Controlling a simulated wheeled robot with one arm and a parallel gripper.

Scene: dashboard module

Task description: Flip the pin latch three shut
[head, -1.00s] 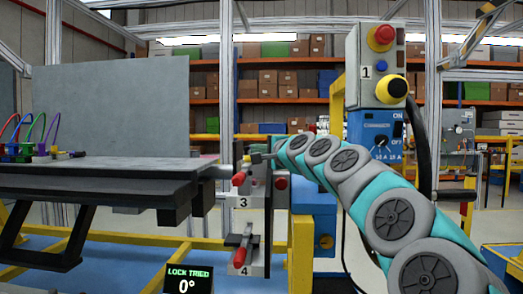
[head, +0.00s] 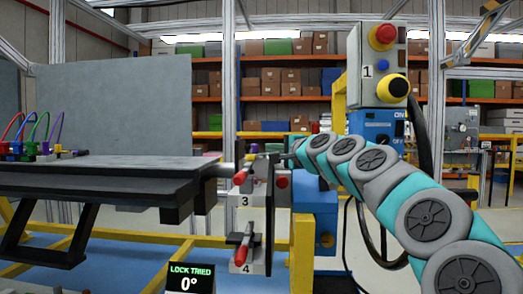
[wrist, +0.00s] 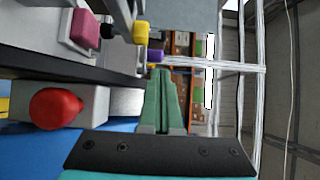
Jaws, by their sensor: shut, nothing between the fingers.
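Pin latch three is on the upright grey panel in the head view, above the label "3" (head: 244,201). Its red-tipped handle (head: 239,178) points toward the camera and slightly down to the left. My gripper (head: 285,156) is to the right of the latch's top and apart from it; its fingers are small and partly hidden there. In the wrist view the green fingers of my gripper (wrist: 160,73) are shut together and empty. A red round knob (wrist: 55,107) is left of them; I cannot tell which part it is.
Latch four's red handle (head: 241,255) is lower on the same panel. A display (head: 190,277) reads "LOCK TRIED 0°". A grey table (head: 110,170) extends left. A yellow post (head: 303,240) is right of the panel.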

